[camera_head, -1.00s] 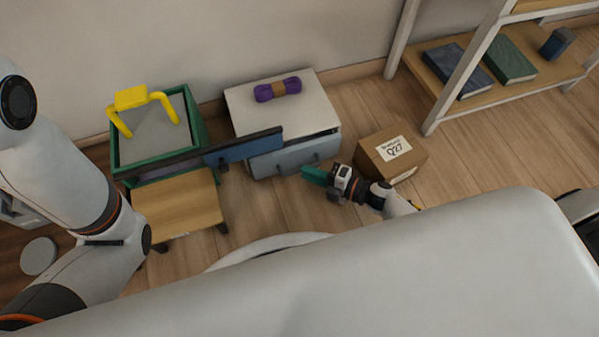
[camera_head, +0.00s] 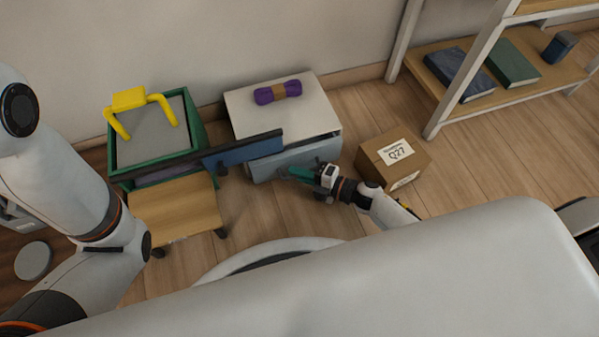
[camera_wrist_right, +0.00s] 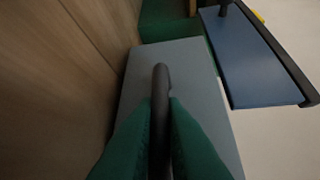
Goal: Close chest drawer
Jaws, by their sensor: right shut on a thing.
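The chest (camera_head: 245,112) is a white box on the floor against the wall. Its blue-grey drawer front (camera_head: 270,168) faces me, partly hidden behind a blue panel. How far the drawer stands out is hard to tell. My right gripper (camera_head: 290,173) is at the drawer front, low on its right half. In the right wrist view its green fingers (camera_wrist_right: 160,120) are shut around the dark bar handle (camera_wrist_right: 160,80) of the grey front (camera_wrist_right: 190,70). My left arm shows at the left, but its gripper is not in view.
A purple cord bundle (camera_head: 278,92) lies on the chest. A green bin (camera_head: 200,125) with a yellow handle is left. A cardboard box (camera_head: 375,158) stands close right of my right arm.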

